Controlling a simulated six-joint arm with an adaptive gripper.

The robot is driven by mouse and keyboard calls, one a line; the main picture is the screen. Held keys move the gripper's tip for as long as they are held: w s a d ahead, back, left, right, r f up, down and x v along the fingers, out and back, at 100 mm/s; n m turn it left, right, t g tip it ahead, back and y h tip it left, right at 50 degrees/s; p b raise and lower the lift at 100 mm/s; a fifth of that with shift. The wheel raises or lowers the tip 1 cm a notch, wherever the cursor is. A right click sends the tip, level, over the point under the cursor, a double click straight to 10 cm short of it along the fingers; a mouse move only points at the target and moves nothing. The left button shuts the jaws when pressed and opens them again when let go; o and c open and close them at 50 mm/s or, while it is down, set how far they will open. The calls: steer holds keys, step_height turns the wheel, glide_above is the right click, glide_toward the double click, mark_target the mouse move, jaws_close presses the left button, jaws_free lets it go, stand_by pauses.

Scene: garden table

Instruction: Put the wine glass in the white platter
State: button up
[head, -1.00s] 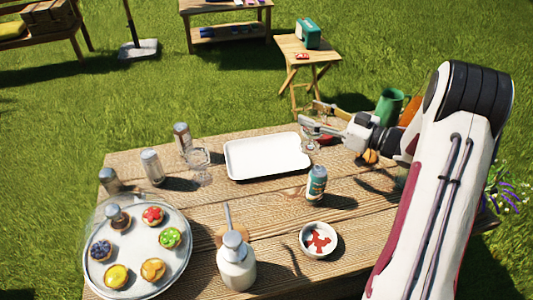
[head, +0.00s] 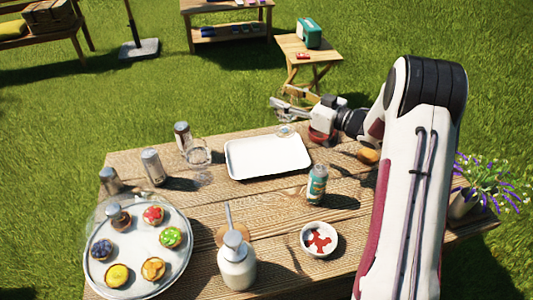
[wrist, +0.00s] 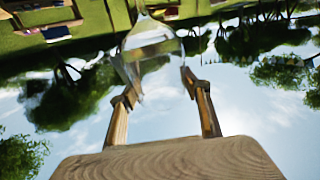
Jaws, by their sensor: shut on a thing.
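The white platter (head: 268,158) lies on the wooden table, empty, near its far edge. My gripper (head: 279,106) is above and behind the platter's far right corner. It is shut on a clear wine glass, which shows between the fingers in the wrist view (wrist: 150,50). In the head view the held glass is faint, with its round foot (head: 286,130) near the platter's far edge; the gripper partly hides it. I cannot tell its exact height. A second clear glass (head: 198,153) stands on the table left of the platter.
Shakers (head: 152,167) stand left of the platter. A pump bottle (head: 237,265), small white bowl (head: 318,253) and pastry tray (head: 136,283) are in front.

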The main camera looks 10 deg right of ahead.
steer(key=shift+f, duration=0.1)
glide_above(285, 129)
steer(key=shift+w+d+f, duration=0.1)
steer(key=shift+w+f, duration=0.05)
steer(key=shift+f, duration=1.35)
steer(key=shift+w+f, duration=0.1)
steer(key=shift+f, duration=1.5)
steer(key=shift+f, duration=1.95)
steer(key=o, duration=1.6)
steer(key=shift+o, duration=0.2)
steer(key=v, duration=1.2)
